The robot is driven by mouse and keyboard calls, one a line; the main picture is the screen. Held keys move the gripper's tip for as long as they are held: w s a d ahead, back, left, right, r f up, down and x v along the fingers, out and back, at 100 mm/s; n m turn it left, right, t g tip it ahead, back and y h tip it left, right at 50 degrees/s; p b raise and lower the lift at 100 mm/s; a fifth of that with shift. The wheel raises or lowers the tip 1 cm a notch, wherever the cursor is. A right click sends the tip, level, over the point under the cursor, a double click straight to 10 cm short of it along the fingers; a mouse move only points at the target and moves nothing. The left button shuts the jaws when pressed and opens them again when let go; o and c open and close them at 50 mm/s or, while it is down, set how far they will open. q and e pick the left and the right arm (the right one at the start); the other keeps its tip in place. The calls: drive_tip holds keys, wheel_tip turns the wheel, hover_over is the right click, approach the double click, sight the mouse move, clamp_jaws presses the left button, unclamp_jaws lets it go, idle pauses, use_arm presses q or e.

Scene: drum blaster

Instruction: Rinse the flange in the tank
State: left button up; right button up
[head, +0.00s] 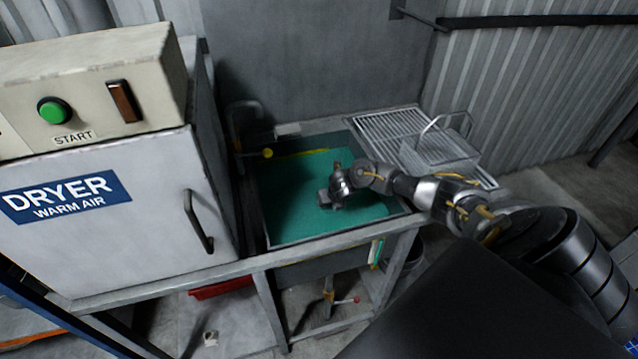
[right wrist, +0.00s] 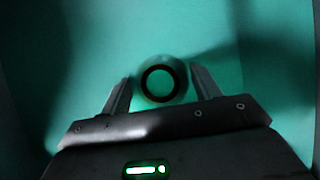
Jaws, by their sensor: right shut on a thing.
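The tank (head: 264,228) is a grey open basin holding teal-green liquid (head: 290,190), in the middle of the head view. My right gripper (head: 328,200) hangs over the tank, low near the liquid. In the right wrist view my right gripper (right wrist: 160,76) has its two fingers on either side of the flange (right wrist: 180,77), a round ring with a dark inner edge, and is shut on it. The flange has a green tint against the liquid; I cannot tell whether it is under the surface. The head view does not clearly show it. My left gripper is out of view.
A dryer (head: 150,235) with a green start button (head: 53,110) and a closed door stands left of the tank. A slotted drain board (head: 385,125) with a wire basket (head: 440,150) lies behind and right. A yellow knob (head: 267,153) sits at the tank's left back.

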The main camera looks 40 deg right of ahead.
wheel_tip(320, 180, up, 18)
drive_tip(key=p, duration=1.4)
drive_tip(key=shift+w+f, duration=0.1)
idle(0.6)
